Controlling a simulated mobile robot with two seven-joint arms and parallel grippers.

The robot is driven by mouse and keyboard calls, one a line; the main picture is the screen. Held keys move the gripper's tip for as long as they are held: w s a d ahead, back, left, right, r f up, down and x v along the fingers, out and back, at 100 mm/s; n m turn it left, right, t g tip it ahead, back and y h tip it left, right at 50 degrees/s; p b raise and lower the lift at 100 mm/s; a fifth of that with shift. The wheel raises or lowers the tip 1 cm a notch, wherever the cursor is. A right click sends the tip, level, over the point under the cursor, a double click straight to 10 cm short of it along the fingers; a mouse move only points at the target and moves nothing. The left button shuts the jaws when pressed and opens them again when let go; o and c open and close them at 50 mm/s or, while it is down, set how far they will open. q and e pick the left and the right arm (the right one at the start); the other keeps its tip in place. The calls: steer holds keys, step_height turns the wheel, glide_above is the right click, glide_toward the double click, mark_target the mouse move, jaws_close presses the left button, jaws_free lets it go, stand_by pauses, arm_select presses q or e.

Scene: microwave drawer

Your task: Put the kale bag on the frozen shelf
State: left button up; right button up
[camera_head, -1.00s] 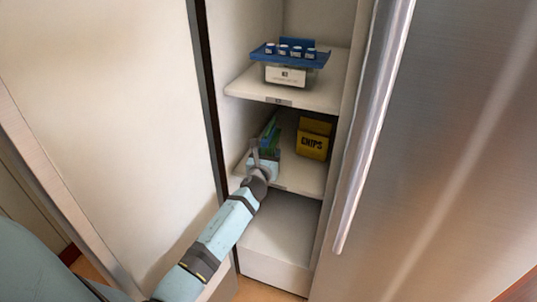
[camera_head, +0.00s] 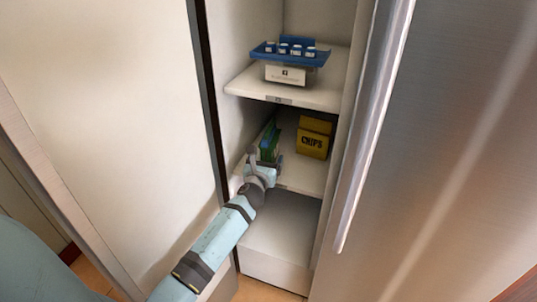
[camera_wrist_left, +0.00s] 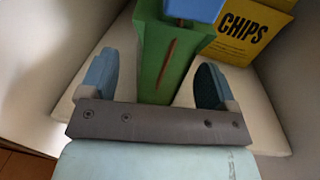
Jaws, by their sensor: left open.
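A green pack (camera_head: 269,143) stands on the middle shelf (camera_head: 302,178) of the open cabinet, at its left side. It may be the kale bag; I can read no name on it. In the left wrist view the green pack (camera_wrist_left: 172,55) has a brown stripe and a blue piece at its top. My left gripper (camera_head: 264,160) is at the shelf's front left. Its blue fingers (camera_wrist_left: 155,85) are open, one on each side of the pack's near end, with gaps visible. The upper shelf (camera_head: 320,92) has a front label too small to read. My right gripper is out of view.
A yellow CHIPS box (camera_head: 314,138) stands right of the green pack, close by. A blue tray (camera_head: 290,54) with several small jars rests on a white box (camera_head: 290,75) on the upper shelf. The bottom compartment (camera_head: 280,228) looks empty. A metal door handle (camera_head: 375,120) is at right.

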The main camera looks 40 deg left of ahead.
arm_select(q)
steer(key=v, duration=1.1)
steer(key=shift+p, duration=0.35)
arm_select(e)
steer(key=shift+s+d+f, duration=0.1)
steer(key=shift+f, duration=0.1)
arm_select(q)
steer(key=shift+r, duration=0.15)
steer(key=s+d+f+n+g+h, duration=0.3)
steer(key=s+d+f+n+h, duration=0.2)
steer(key=s+d+n, duration=0.75)
steer(key=s+d+f+n+g+h, duration=0.4)
steer(key=s+d+n, duration=0.45)
steer(key=n, duration=0.75)
step_height(320, 180, up, 17)
steer(key=s+a+t+p, duration=0.1)
steer(key=s+a+p, duration=0.1)
steer(key=p, duration=2.1)
steer(key=shift+a+f+p, duration=0.15)
steer(key=shift+a+p, duration=0.05)
steer(key=shift+p, duration=0.2)
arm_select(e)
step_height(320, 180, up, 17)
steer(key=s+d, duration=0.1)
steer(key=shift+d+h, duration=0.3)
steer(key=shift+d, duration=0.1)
